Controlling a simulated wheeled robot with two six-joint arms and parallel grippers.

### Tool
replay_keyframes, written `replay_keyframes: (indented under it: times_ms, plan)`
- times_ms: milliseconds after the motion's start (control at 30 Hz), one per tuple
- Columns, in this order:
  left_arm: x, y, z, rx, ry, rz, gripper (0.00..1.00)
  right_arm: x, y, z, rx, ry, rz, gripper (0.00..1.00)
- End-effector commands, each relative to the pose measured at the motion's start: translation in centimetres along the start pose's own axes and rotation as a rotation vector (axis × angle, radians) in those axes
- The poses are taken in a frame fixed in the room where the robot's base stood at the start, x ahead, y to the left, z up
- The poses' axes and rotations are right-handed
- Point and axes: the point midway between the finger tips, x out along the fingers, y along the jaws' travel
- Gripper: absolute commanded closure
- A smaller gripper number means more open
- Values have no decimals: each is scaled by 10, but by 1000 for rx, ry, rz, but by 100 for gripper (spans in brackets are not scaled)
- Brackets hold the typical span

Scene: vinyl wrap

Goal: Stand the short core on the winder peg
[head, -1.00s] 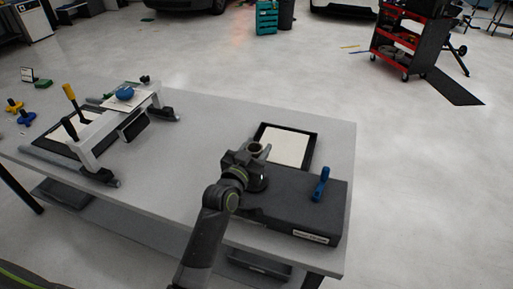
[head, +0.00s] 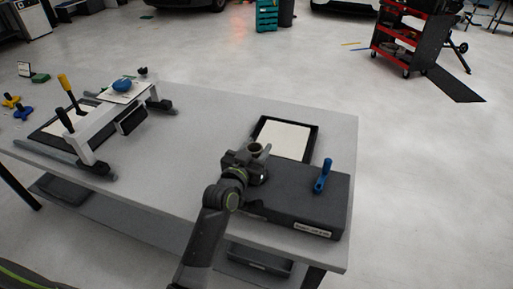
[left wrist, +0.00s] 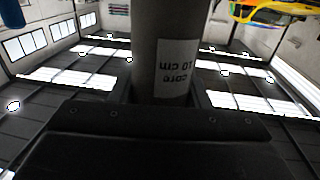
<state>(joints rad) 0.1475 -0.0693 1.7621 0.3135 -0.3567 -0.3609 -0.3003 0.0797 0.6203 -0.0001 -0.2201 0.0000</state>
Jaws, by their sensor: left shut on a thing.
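My left gripper (head: 262,158) is shut on the short core (head: 256,148), a brown-grey tube whose open round end faces up in the head view. In the left wrist view the core (left wrist: 160,45) stands between the fingers, with a white label reading "core 10 cm" upside down. The gripper and core are over the left end of a dark grey box (head: 290,203) with a white label on its front. A blue upright piece (head: 323,176) stands on the right part of that box, apart from the core. Whether it is the winder peg, I cannot tell.
A black-framed tray with a white sheet (head: 286,140) lies behind the box. A white frame with a yellow and a black handle (head: 100,130) stands at the table's left. The middle of the grey table (head: 190,160) is clear. A red trolley (head: 398,45) stands beyond.

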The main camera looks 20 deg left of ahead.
Motion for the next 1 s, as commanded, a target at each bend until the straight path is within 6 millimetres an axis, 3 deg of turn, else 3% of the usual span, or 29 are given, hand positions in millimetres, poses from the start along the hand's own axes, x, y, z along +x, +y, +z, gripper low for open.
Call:
replay_keyframes:
  times_ms: [300, 333, 500, 833, 1000]
  plan:
    - [0, 0, 0, 0, 0, 0, 80, 0, 1, 0, -1, 0, 1, 64]
    - [0, 0, 0, 0, 0, 0, 54, 0, 1, 0, -1, 0, 1, 64]
    - [0, 0, 0, 0, 0, 0, 32, 0, 1, 0, -1, 0, 1, 64]
    - [-2, 0, 0, 0, 0, 0, 32, 1, 1, 0, -1, 1, 1, 64]
    - [-18, 0, 2, -2, 0, -1, 32, 7, 0, 0, -1, 1, 1, 64]
